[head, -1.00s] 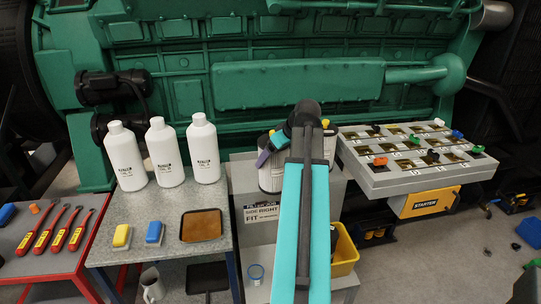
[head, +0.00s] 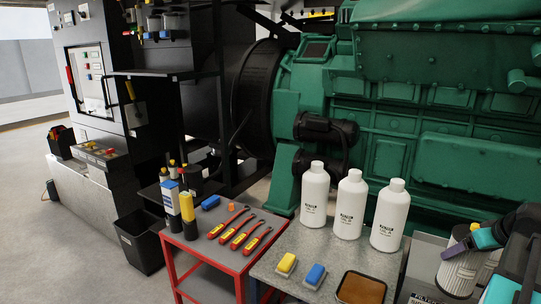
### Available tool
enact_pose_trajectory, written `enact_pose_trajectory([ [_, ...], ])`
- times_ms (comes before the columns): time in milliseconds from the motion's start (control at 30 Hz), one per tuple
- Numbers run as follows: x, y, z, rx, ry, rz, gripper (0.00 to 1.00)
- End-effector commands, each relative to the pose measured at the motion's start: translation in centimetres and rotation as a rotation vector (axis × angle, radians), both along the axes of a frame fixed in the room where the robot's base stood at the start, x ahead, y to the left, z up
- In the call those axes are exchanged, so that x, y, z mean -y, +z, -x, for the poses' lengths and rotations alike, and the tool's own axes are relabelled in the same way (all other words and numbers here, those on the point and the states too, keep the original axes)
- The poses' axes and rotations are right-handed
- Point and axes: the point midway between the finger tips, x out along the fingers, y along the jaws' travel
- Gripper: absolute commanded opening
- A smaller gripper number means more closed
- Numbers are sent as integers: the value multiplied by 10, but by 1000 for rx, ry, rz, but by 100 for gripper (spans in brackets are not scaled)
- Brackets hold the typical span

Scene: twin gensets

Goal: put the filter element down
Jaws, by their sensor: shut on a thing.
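The filter element (head: 460,274) is a pale ribbed cylinder near the right edge of the head view. My gripper (head: 463,241), with purple and teal fingers, is shut on its upper part. The element looks roughly upright, above or on a grey stand (head: 425,250) with a partly cut-off filter label. I cannot tell whether its base touches the stand. My arm hides part of its right side and whatever lies behind it.
A grey table (head: 275,262) holds several white bottles (head: 351,205), yellow (head: 286,264) and blue (head: 315,275) blocks and a brown-topped tray (head: 360,289). Left of it is a red cart (head: 208,256) with tools. The green genset (head: 385,130) stands behind. Open floor lies far left.

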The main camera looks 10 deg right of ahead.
Motion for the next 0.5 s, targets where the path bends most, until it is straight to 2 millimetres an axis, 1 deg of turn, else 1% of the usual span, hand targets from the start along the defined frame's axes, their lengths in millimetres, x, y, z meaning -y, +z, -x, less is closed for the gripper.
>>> enact_pose_trajectory([
  [167,-22,2,-24,2,49,0,50],
  [267,-40,2,-40,2,83,0,50],
  [500,-88,4,-79,2,174,0,50],
])
